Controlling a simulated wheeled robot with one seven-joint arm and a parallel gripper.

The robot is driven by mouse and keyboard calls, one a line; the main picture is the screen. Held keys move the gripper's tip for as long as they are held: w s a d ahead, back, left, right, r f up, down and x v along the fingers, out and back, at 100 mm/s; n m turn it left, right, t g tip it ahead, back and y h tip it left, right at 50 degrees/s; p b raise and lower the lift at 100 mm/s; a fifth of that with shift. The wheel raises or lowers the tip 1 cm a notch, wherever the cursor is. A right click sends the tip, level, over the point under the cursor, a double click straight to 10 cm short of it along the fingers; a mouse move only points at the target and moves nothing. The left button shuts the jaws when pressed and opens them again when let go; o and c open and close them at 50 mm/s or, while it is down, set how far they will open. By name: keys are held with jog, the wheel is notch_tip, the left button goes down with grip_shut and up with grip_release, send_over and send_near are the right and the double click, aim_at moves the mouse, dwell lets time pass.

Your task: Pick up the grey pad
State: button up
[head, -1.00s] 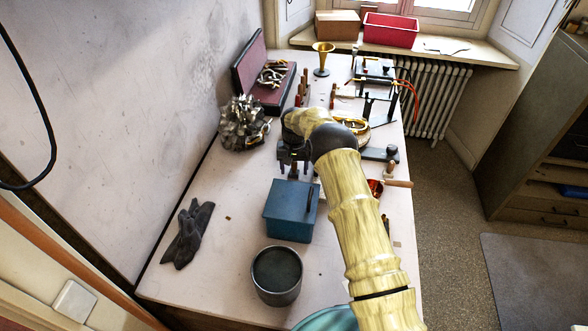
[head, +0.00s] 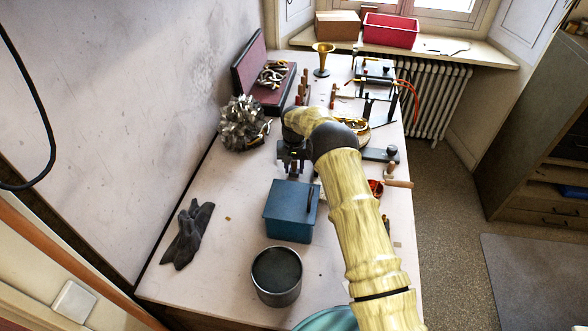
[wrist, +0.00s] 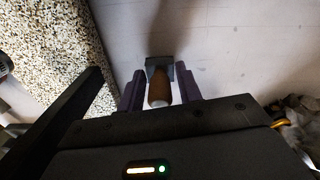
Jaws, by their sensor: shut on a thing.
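The grey pad (wrist: 160,65) shows in the wrist view as a small dark grey square with a brown handle (wrist: 158,88) pointing toward the camera. My gripper (wrist: 160,92) has its two fingers on either side of the handle and is shut on it. In the head view my gripper (head: 292,170) points down over the bench just behind the blue box; the pad is mostly hidden there by my gripper and the box. I cannot tell whether the pad touches the bench.
The blue box (head: 288,215) stands just in front of my gripper, with a grey pot (head: 277,290) nearer. Dark gloves (head: 187,235) lie at left. A crumpled metal heap (head: 243,125) stands left of my gripper. The bench (head: 235,195) is clear between gloves and box.

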notch_tip(320, 180, up, 10)
jog(key=shift+f+b, duration=0.2)
jog(key=shift+b, duration=0.75)
dwell(0.9)
